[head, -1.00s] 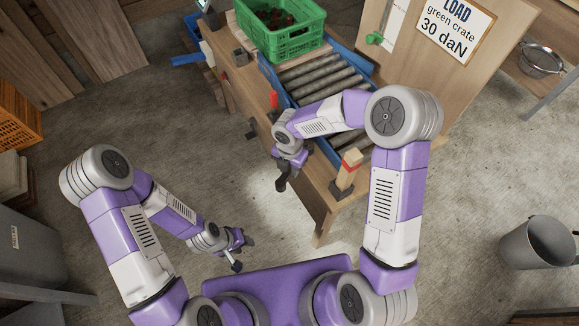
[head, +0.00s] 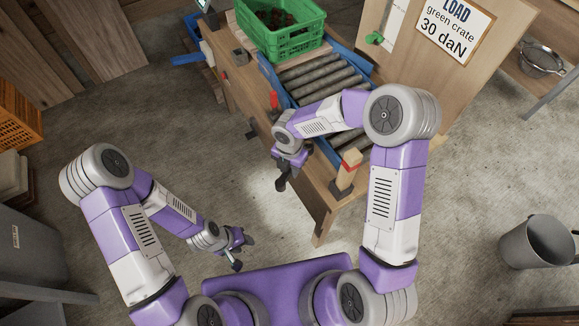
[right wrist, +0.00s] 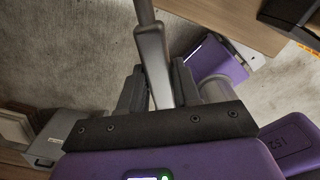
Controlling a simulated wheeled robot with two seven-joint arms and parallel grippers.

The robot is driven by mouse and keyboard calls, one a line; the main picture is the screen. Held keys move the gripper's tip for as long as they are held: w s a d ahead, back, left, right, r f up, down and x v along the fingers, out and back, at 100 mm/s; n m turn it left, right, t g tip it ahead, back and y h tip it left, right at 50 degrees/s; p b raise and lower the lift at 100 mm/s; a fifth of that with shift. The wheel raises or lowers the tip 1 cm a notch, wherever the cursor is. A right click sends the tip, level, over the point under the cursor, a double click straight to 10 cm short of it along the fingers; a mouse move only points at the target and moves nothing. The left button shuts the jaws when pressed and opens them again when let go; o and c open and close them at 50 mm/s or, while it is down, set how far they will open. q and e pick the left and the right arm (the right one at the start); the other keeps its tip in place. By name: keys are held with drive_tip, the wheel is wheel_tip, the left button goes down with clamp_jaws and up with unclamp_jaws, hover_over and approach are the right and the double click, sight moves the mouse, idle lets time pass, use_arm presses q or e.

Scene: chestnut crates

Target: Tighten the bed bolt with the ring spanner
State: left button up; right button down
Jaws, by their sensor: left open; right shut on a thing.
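My right gripper (head: 284,180) is at the front side of the wooden bench (head: 320,205). In the right wrist view its dark fingers (right wrist: 157,88) are shut on a grey metal bar (right wrist: 152,50), which looks like the ring spanner's handle. The bar runs up out of the picture, so its ring end is hidden. In the head view the spanner cannot be told from the dark gripper. I cannot make out the bed bolt; my right arm covers part of the bench there. My left gripper (head: 239,248) is open and empty, low over the floor to the left.
A green crate (head: 283,42) with dark contents stands at the back of the blue-framed roller bed (head: 325,78). A red handle (head: 274,99) and a wooden block with a red band (head: 347,172) stand on the bench. A grey bucket (head: 543,246) stands at right.

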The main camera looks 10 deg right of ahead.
drive_tip(key=shift+f, duration=0.25)
drive_tip(key=shift+f+b, duration=0.95)
drive_tip(key=shift+f, duration=0.3)
drive_tip(key=shift+w+a+m, duration=0.9)
drive_tip(key=shift+w+m, duration=0.05)
drive_tip(key=shift+m, duration=0.25)
drive_tip(key=shift+w, duration=0.1)
drive_tip(key=shift+w+a+r+m+b, duration=0.1)
drive_tip(key=shift+w+a+m+b, duration=0.3)
drive_tip(key=shift+w+m, duration=0.25)
